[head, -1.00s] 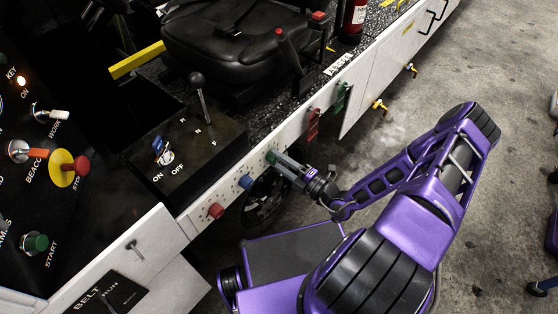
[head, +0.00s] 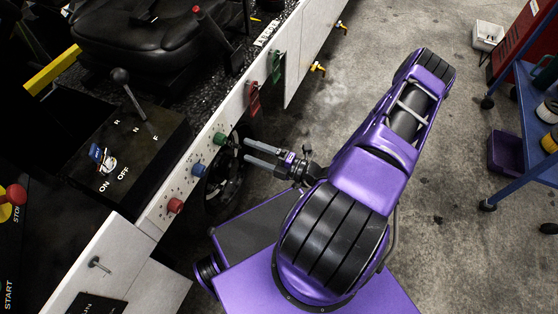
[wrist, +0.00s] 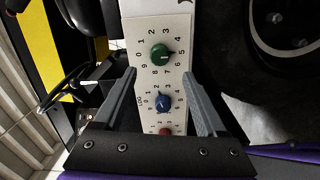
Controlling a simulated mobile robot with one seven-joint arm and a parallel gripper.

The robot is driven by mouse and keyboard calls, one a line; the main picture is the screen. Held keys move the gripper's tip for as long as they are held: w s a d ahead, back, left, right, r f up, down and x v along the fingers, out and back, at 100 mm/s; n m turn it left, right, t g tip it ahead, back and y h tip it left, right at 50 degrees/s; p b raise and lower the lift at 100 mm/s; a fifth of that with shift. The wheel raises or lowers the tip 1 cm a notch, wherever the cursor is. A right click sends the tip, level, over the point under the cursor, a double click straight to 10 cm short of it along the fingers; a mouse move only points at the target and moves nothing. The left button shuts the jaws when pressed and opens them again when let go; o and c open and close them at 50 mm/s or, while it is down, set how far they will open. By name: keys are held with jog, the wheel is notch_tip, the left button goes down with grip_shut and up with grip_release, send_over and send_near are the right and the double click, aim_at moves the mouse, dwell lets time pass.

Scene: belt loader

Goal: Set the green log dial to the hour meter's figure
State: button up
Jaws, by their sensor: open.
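The green dial (head: 220,139) sits on the white side panel, the furthest back of three dials in the head view. In the wrist view the green dial (wrist: 160,54) has printed digits around it; I cannot read its setting surely. My gripper (head: 246,150) is open and empty, its two grey fingers pointing at the panel, with a gap between fingertips and dial. In the wrist view my gripper (wrist: 159,72) has a finger on each side, with the green dial just beyond the tips. I cannot make out the hour meter in either view.
A blue dial (head: 198,168) and a red dial (head: 175,206) sit along the same panel. Red (head: 253,98) and green (head: 276,68) handles are further back. A dark wheel (head: 223,185) is below the panel. A blue cart (head: 520,130) stands at right; the floor between is clear.

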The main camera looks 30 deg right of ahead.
jog(key=v, duration=0.9)
jog(key=shift+f, duration=0.1)
